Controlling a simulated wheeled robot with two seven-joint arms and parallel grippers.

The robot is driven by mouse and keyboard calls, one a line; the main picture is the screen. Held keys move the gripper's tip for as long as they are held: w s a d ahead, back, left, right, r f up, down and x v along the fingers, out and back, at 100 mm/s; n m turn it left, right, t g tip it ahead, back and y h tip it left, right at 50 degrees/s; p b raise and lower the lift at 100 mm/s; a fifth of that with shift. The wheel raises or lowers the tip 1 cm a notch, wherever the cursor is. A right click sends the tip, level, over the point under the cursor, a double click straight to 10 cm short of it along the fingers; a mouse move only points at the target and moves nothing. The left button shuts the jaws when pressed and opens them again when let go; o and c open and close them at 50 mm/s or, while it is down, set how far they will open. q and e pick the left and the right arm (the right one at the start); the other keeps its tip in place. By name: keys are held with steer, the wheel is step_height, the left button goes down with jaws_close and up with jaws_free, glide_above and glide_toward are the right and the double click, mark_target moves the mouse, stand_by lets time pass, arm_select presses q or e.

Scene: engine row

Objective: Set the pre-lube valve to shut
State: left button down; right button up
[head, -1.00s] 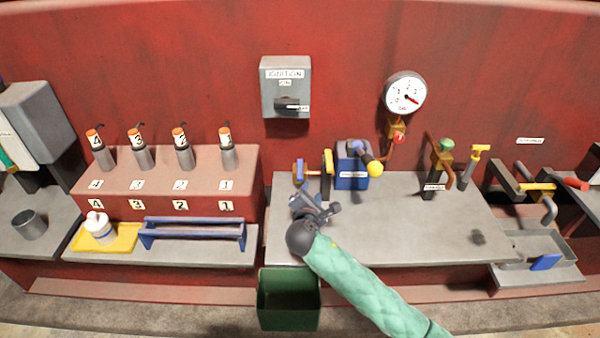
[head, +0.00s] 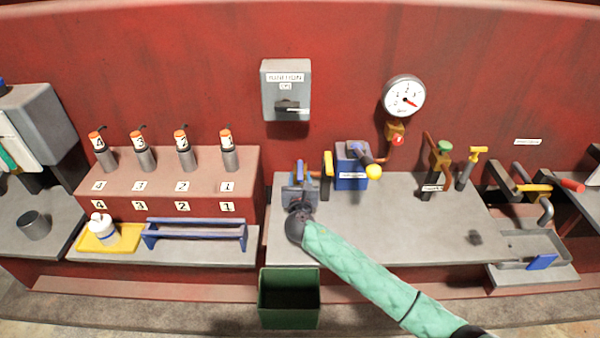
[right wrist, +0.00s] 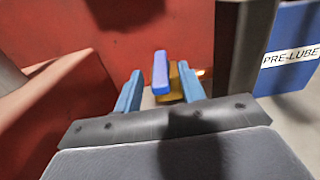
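The pre-lube valve appears to be the small brass fitting with a blue handle (head: 300,168) at the left end of the right-hand bench. In the right wrist view its blue handle (right wrist: 161,72) stands between my fingertips, with the brass body (right wrist: 184,82) behind it. My right gripper (head: 299,188) is at the valve. In the wrist view the gripper (right wrist: 161,92) is open, with a gap on each side of the handle. My gripper hides much of the valve in the head view. My left gripper is not in view.
A blue box labelled PRE-LUBE (head: 351,182) with a yellow-knobbed lever (head: 373,171) stands right of the valve. A dark post with a yellow part (head: 328,163) is between them. A green bin (head: 289,305) is below. The bench middle (head: 400,225) is mostly clear.

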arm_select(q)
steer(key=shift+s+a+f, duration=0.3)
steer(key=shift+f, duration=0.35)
arm_select(e)
steer(key=shift+w, duration=1)
jaws_close()
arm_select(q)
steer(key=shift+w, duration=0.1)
arm_select(e)
steer(key=shift+w+a+m+h, duration=0.1)
steer(key=shift+a+m+h, duration=0.3)
steer(key=shift+m+h, duration=0.45)
steer(key=shift+a+m+h, duration=0.4)
steer(key=shift+m+h, duration=0.05)
steer(key=shift+h, duration=0.7)
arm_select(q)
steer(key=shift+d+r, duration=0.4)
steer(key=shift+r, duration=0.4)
arm_select(e)
steer(key=shift+w+a+r+m+g+h, duration=0.1)
steer(key=shift+a+m+g+h, duration=0.1)
steer(key=shift+m+g+h, duration=0.4)
steer(key=shift+w+a+m+g+h, duration=0.15)
steer(key=shift+m+h, duration=0.25)
steer(key=shift+h, duration=0.5)
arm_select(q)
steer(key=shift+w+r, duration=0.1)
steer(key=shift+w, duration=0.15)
arm_select(e)
steer(key=shift+s, duration=0.1)
